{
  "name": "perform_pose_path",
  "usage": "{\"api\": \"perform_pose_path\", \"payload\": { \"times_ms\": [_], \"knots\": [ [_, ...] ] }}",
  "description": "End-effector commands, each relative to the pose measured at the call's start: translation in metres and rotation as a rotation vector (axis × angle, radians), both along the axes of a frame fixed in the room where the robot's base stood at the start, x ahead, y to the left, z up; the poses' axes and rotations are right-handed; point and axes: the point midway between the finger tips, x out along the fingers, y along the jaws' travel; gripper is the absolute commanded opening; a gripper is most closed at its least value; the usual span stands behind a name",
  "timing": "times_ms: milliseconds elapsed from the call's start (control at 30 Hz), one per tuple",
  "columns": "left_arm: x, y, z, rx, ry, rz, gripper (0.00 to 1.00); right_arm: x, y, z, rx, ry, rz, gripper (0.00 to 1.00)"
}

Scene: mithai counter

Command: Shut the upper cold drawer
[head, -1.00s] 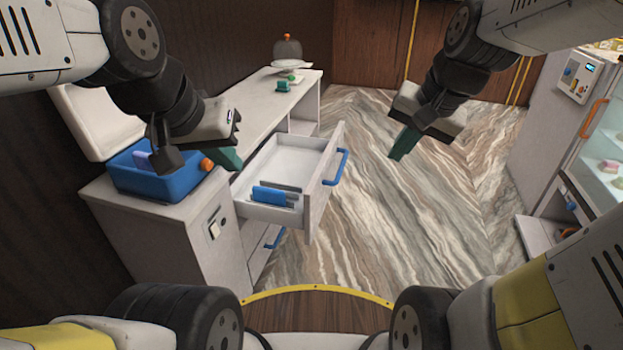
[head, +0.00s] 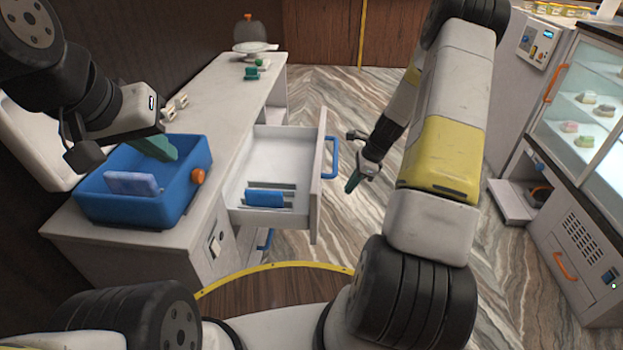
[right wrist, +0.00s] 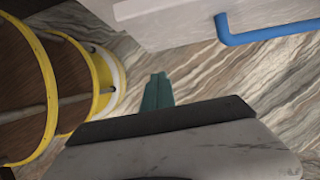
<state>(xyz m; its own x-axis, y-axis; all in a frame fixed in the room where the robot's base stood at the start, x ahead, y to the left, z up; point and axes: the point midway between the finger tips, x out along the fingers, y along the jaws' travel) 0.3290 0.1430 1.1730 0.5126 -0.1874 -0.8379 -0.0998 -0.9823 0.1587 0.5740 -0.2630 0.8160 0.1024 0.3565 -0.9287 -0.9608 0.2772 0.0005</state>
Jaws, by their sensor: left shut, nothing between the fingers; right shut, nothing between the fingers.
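The upper cold drawer (head: 246,217) is pulled out from the white counter, with ice-blue and grey flat packs inside. Its blue handle (head: 332,158) is on the outer face of its front panel (head: 318,180). My right gripper (head: 352,183) is shut and empty, to the right of the drawer front and apart from it. In the right wrist view its green fingertips (right wrist: 157,88) point toward the white drawer (right wrist: 180,18) and blue handle (right wrist: 265,32), not touching them. My left gripper (head: 160,148) is shut and empty, above the blue bin.
The blue bin (head: 190,185) with an orange knob stands on the counter (head: 215,105). A lower blue handle (head: 266,240) shows below the open drawer. A glass display case (head: 595,90) stands at the right. The marble-look floor in between is clear.

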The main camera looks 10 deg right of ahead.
Motion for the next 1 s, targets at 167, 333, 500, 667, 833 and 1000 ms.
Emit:
{"api": "perform_pose_path", "payload": {
  "times_ms": [167, 333, 500, 667, 833, 1000],
  "knots": [
    [0.0, 0.0, 0.0, 0.0, 0.0, 0.0, 0.0, 0.002, 0.007, -0.019, 0.003, 0.003, -0.002, 0.0],
    [0.0, 0.0, 0.0, 0.0, 0.0, 0.0, 0.0, 0.005, 0.02, -0.052, 0.003, 0.004, 0.0, 0.0],
    [0.0, 0.0, 0.0, 0.0, 0.0, 0.0, 0.0, 0.009, 0.033, -0.086, 0.002, 0.003, -0.001, 0.0],
    [0.0, 0.0, 0.0, 0.0, 0.0, 0.0, 0.0, 0.016, 0.055, -0.092, 0.0, -0.002, 0.005, 0.0],
    [0.0, 0.0, 0.0, 0.0, 0.0, 0.0, 0.0, 0.02, 0.07, -0.092, 0.0, -0.001, 0.002, 0.0],
    [0.0, 0.0, 0.0, 0.0, 0.0, 0.0, 0.0, 0.021, 0.074, -0.091, 0.0, 0.0, 0.001, 0.0]
  ]
}}
